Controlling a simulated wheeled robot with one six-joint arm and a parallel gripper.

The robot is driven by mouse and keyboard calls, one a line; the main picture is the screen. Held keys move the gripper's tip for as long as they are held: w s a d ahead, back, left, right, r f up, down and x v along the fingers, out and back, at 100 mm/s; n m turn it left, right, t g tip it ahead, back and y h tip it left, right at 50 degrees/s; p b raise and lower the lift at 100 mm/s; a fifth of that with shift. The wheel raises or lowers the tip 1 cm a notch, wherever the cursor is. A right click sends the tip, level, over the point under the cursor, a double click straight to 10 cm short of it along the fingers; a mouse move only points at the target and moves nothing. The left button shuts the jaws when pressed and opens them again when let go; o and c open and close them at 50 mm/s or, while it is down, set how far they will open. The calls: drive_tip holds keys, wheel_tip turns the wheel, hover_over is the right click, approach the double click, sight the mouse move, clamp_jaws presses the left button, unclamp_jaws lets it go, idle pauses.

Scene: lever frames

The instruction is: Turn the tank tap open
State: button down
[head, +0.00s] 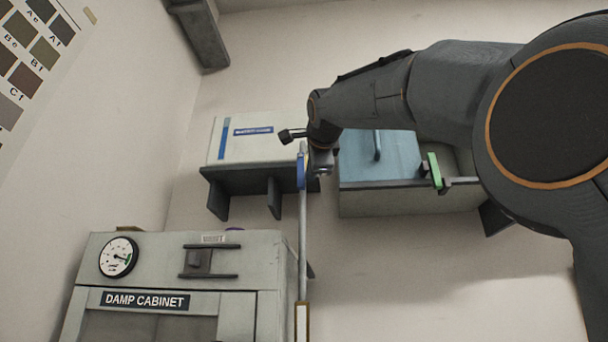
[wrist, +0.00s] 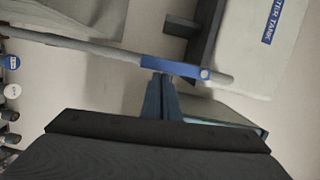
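The white water tank (head: 262,137) with a blue label sits on a dark bracket; part of it shows at top right in the wrist view (wrist: 262,62). A long grey lever (head: 303,235) with a blue sleeve (head: 301,172) stands upright in front of the tank's right edge. In the wrist view the lever lies across the picture, with the blue sleeve (wrist: 172,68) near its end. My gripper (wrist: 161,78) looks shut, its fingers close together. Their tips are at the blue sleeve; I cannot tell if they touch it. Nothing shows held between them.
A damp cabinet (head: 185,270) with a round gauge (head: 118,257) stands below left. A box with a blue face (head: 395,160) and a green handle (head: 434,170) is to the right, behind my arm. Bare wall lies below that box.

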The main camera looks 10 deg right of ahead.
drive_tip(key=shift+a+f, duration=0.1)
drive_tip(key=shift+a, duration=0.05)
idle(0.3)
drive_tip(key=s+d, duration=0.3)
drive_tip(key=s, duration=0.8)
drive_tip(key=shift+d+b, duration=0.15)
drive_tip(key=shift+b, duration=0.15)
drive_tip(key=shift+s, duration=0.1)
